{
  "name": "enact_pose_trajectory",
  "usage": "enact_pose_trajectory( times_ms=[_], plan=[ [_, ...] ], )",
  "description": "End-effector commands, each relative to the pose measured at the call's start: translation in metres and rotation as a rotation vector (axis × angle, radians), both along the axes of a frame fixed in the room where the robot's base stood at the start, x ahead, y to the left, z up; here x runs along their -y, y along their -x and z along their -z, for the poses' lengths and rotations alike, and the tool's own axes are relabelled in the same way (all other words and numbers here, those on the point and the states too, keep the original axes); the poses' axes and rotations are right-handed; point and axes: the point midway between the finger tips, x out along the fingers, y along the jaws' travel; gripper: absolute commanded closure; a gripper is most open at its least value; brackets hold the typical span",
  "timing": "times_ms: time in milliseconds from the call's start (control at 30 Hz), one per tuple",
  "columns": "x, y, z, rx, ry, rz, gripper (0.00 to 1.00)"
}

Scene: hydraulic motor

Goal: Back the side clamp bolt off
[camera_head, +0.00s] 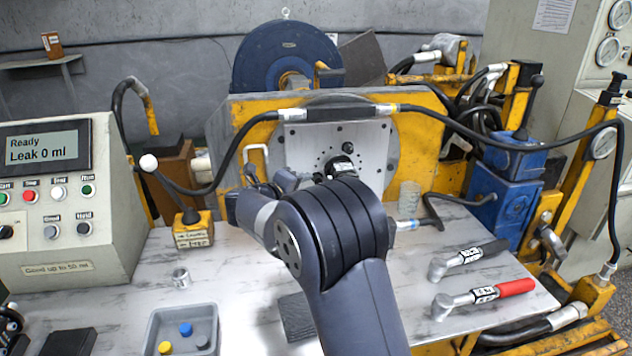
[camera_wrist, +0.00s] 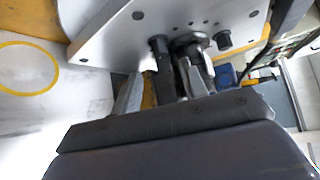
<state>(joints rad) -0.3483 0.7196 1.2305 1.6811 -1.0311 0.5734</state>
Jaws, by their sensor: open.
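A pale steel plate (camera_head: 298,150) stands upright on the yellow frame behind the bench, with a dark round fitting (camera_head: 340,166) near its middle. The wrist view shows the same plate (camera_wrist: 112,28) tilted, with the dark fitting (camera_wrist: 190,42) and a dark bolt-like part (camera_wrist: 159,50) to its left. I cannot tell for sure which part is the side clamp bolt. My gripper (camera_wrist: 160,85) is open, its two grey fingers apart just in front of these parts. A dark part shows between the fingers; contact is unclear.
Two wrenches, one black-handled (camera_head: 470,258) and one red-handled (camera_head: 485,297), lie on the bench at right. A grey tray (camera_head: 158,323) with colored caps and a small metal cylinder (camera_head: 181,278) are at left. A black hose (camera_head: 450,120) arches across the plate's top.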

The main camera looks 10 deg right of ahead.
Motion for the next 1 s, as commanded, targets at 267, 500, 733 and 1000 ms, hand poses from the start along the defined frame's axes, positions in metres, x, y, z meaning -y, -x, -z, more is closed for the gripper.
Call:
enact_pose_trajectory(
  times_ms=[267, 500, 733, 1000],
  plan=[
    [0.034, -0.035, 0.015, 0.0, 0.002, 0.002, 0.59],
    [0.044, -0.047, 0.019, 0.0, 0.003, 0.0, 0.59],
    [0.045, -0.048, 0.018, 0.0, 0.003, -0.001, 0.59],
    [0.045, -0.048, 0.018, 0.0, 0.003, 0.0, 0.78]
  ],
)
